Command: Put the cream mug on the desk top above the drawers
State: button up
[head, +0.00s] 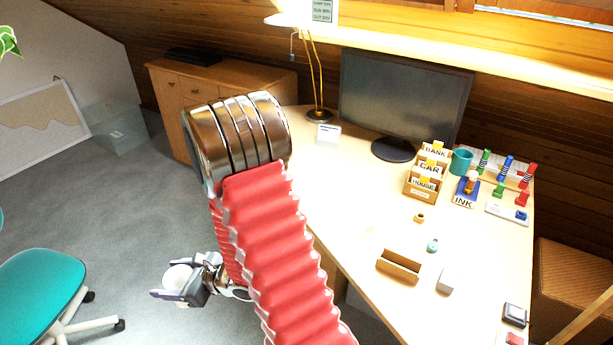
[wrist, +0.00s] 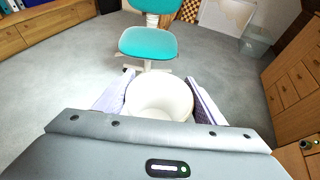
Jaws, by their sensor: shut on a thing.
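My gripper (head: 185,284) is shut on the cream mug (head: 176,280). In the head view both are low at the left of the desk, out over the grey floor. In the wrist view the mug (wrist: 159,97) sits between the two fingers, with its open rim facing the camera. The mug's handle does not show. The desk top (head: 345,225) lies to the right of my gripper in the head view. The drawers under the desk are mostly hidden behind my red arm.
On the desk are a monitor (head: 405,100), a gold lamp (head: 318,112), a card sorter (head: 426,178), a teal mug (head: 461,161), several stamps and a wooden tray (head: 398,267). The desk's left front part is partly hidden by my arm. A teal chair (head: 38,290) stands left.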

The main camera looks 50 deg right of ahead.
aim_at(312, 181)
jog(key=u, duration=0.05)
jog(key=i, duration=1.2)
jog(key=z, duration=0.95)
jog(key=i, duration=0.8)
jog(key=z, duration=0.6)
jog(key=k, duration=0.95)
jog(key=z, duration=0.15)
jog(key=i, duration=0.15)
